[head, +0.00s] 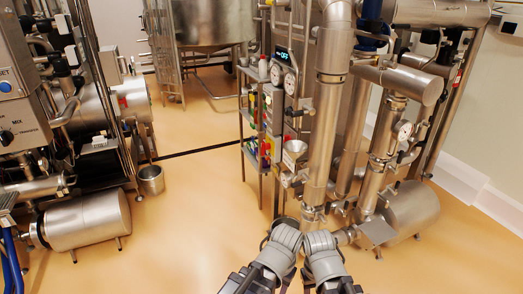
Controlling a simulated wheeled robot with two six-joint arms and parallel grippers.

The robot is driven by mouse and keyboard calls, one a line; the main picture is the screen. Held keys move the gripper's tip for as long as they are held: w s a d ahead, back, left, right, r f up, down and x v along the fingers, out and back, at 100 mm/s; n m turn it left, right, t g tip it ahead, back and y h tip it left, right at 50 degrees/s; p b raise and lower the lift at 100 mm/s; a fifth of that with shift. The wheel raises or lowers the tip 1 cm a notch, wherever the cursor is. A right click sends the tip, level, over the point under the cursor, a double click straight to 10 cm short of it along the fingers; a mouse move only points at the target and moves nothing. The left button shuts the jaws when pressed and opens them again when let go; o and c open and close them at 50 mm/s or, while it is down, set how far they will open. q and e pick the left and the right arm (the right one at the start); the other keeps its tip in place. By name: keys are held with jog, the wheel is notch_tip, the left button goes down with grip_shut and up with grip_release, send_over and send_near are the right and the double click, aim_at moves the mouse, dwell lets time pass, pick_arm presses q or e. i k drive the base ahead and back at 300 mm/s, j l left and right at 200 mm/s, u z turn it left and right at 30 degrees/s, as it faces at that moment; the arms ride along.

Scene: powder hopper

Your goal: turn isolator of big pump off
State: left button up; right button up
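Two steel pump-like cylinders lie near the floor: one at the lower left (85,220) and one at the lower right (412,208). I cannot tell which is the big pump. No switch is clearly readable as its isolator. A control box (22,120) at the left edge carries a blue button and a black knob. My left gripper (284,232) and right gripper (318,240) are close together at the bottom centre, in front of the steel pipework. Their fingers are not clear, and nothing shows held in them.
A vertical steel pipe (328,120) stands just beyond my arms, with gauges (283,76) beside it. A narrow shelf rack (252,125) holds small coloured items. A large tank (212,22) is at the back. A small steel bucket (151,180) stands left of centre. Open floor (195,220) lies between the machines.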

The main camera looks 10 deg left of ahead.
aim_at(264, 146)
jog(key=i+j, duration=0.45)
jog(key=i, duration=0.15)
jog(key=i+j, duration=0.45)
jog(key=i, duration=0.2)
jog(key=i+j, duration=0.45)
jog(key=i, duration=0.15)
